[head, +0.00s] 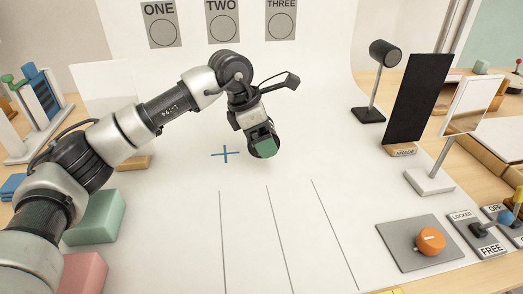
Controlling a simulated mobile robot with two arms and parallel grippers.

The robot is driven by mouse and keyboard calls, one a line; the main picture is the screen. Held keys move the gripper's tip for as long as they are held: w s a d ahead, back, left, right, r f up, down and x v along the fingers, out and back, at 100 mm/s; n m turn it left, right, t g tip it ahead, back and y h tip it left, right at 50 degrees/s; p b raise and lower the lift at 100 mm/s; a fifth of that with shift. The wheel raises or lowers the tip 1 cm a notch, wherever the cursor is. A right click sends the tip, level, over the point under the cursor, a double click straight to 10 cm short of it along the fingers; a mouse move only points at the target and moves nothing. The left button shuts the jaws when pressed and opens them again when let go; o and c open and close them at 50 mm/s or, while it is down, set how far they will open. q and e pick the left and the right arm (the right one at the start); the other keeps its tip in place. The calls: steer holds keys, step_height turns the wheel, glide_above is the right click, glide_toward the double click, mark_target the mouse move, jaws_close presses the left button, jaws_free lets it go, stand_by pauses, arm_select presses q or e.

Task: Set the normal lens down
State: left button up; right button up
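My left arm comes in from the left and reaches over the white sheet. My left gripper (257,133) points down above the sheet, a little right of the blue cross mark (225,154). At its tip is a dark rounded piece with a green face (263,148), which looks like the normal lens held in the fingers. The fingers are mostly hidden, and I cannot tell the exact gap between the piece and the sheet. My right gripper is not in view.
Three thin lines (273,230) run across the front of the sheet. A lamp (384,55), black panel (418,100), mirror stand (430,180) and orange knob (430,241) stand right. Green (97,218) and pink (82,272) blocks are left. The sheet's middle is clear.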

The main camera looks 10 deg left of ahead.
mark_target(262, 161)
arm_select(q)
steer(key=shift+w+a+f, duration=0.15)
steer(key=shift+a+f, duration=0.1)
steer(key=shift+f, duration=0.1)
step_height(262, 161, down, 3)
steer(key=shift+f+b, duration=0.15)
steer(key=shift+b, duration=0.15)
steer(key=shift+f, duration=0.1)
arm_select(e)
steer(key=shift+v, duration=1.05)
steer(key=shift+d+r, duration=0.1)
arm_select(q)
steer(key=shift+f, duration=0.1)
steer(key=o, duration=0.9)
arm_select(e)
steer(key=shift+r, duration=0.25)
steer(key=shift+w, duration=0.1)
